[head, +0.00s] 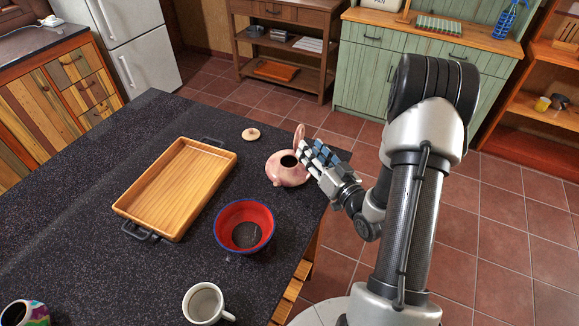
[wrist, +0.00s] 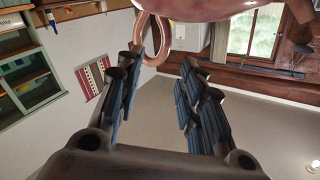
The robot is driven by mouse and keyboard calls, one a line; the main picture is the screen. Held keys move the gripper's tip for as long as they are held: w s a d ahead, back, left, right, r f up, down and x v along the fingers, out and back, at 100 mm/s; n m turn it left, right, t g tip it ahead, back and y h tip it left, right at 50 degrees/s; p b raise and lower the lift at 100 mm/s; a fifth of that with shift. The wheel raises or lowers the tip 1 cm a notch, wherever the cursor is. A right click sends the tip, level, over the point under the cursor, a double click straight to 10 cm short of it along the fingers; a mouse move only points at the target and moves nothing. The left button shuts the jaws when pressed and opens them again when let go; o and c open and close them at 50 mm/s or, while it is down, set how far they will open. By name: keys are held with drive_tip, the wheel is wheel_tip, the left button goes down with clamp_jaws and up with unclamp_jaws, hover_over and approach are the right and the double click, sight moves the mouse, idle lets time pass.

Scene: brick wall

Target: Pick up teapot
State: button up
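The pink teapot (head: 286,178) stands upright on the dark speckled table near its right edge. Its top opening is uncovered, and a small pinkish lid (head: 251,134) lies apart on the table behind it. My gripper (head: 312,155) is at the teapot's right side, by its raised handle (head: 299,136). In the wrist view the fingers (wrist: 158,75) are spread with a clear gap between them. The handle loop (wrist: 166,35) shows beyond the fingertips, nearer the left finger, with the teapot body (wrist: 190,8) at the top edge. I cannot tell whether any finger touches it.
A wooden tray (head: 178,190) with dark handles lies left of the teapot. A red and blue bowl (head: 262,216) stands in front of it. A white mug (head: 204,304) and a colourful mug (head: 20,314) are at the near edge. The table's back left is clear.

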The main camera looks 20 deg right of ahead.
sight(290, 157)
drive_tip(key=w, duration=0.3)
drive_tip(key=w+b, duration=0.1)
drive_tip(key=w, duration=0.1)
drive_tip(key=shift+w+a+r, duration=0.15)
drive_tip(key=shift+w+a, duration=0.15)
clamp_jaws()
idle(0.9)
